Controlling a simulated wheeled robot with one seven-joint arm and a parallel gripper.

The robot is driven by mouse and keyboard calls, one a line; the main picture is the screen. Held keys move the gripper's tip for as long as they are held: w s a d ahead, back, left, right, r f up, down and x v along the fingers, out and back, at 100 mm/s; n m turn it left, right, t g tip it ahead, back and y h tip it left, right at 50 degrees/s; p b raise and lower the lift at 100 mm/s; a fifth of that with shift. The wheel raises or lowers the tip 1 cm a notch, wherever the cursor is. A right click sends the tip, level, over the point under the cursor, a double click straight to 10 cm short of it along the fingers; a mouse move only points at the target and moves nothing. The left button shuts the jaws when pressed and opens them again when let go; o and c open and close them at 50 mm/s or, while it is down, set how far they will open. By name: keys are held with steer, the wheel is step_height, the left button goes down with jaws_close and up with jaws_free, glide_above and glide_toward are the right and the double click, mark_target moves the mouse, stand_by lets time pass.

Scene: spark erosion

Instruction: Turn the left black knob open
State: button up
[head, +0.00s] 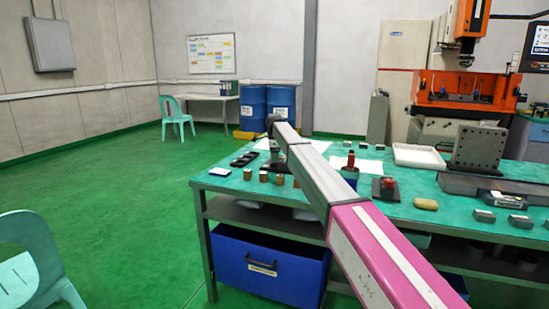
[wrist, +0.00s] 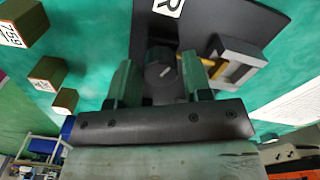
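In the wrist view a round black knob (wrist: 160,72) stands on a dark plate (wrist: 225,18) that carries a white label with a letter R. My gripper (wrist: 161,80) has its two green fingers on either side of the knob, with narrow gaps showing, so it looks open around it. A second black knob cannot be made out. In the head view my arm reaches over the far left part of the bench, and the gripper (head: 276,150) is small there. The knob cannot be picked out in that view.
A grey metal frame with a yellow bar (wrist: 212,68) sits close beside the right finger. Several small brown-sided blocks (wrist: 45,72) stand to the left. In the head view the green bench (head: 228,187) also holds a white tray (head: 418,157) and a red-and-black item (head: 385,188).

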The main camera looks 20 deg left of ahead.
steer(key=c, duration=0.5)
steer(key=shift+n, duration=0.3)
steer(key=n, duration=2.1)
steer(key=shift+r+n, duration=0.1)
steer(key=shift+n, duration=0.2)
